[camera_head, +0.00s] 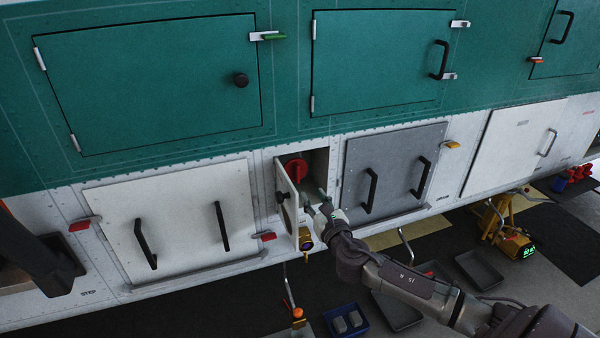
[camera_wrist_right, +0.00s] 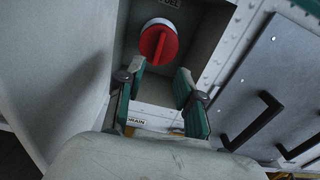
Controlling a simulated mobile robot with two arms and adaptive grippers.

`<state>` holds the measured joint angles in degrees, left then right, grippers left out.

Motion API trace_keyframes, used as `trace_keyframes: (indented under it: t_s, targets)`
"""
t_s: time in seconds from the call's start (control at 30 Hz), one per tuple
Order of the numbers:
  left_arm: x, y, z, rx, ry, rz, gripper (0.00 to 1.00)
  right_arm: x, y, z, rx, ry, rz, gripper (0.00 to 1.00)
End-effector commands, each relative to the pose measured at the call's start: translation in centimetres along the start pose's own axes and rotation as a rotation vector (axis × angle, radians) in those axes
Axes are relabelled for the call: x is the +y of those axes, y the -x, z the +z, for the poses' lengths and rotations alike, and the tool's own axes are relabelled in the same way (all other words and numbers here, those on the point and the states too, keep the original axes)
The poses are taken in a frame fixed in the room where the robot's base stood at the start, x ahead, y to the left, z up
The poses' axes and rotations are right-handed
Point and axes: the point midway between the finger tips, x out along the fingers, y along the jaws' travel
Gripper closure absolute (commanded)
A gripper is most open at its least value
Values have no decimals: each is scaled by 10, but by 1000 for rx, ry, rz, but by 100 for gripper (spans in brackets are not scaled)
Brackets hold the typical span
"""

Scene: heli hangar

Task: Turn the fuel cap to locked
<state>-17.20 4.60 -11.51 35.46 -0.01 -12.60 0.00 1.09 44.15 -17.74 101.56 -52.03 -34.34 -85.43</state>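The red fuel cap (camera_head: 296,170) sits inside a small open recess in the white lower hull. In the right wrist view the fuel cap (camera_wrist_right: 159,44) is round, on a white collar, with its raised grip bar near upright, slightly tilted. My right gripper (camera_head: 317,203) is at the recess mouth, below and right of the cap. In the wrist view its green-padded fingers (camera_wrist_right: 161,88) are apart and empty, just below the cap, apparently not touching it. A label above the cap is cut off by the frame. My left gripper is not in view.
The recess's small door (camera_head: 286,200) stands open left of my right gripper, close beside it. A grey panel with black handles (camera_head: 390,172) is to the right. A yellow-cased item (camera_head: 305,238) is below the door. Trays (camera_head: 346,320) lie on the floor.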

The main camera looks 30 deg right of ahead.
Motion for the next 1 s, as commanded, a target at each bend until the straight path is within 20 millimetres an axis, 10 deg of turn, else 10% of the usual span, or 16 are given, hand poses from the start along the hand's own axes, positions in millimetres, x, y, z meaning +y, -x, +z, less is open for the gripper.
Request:
trace_keyframes:
  t_s: [0.5, 1.0]
  targets:
    - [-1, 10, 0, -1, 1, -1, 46, 0, -99, 0, 0, -6, -2, 64]
    - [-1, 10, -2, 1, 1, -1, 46, 0, -111, -1, 2, -5, 0, 70]
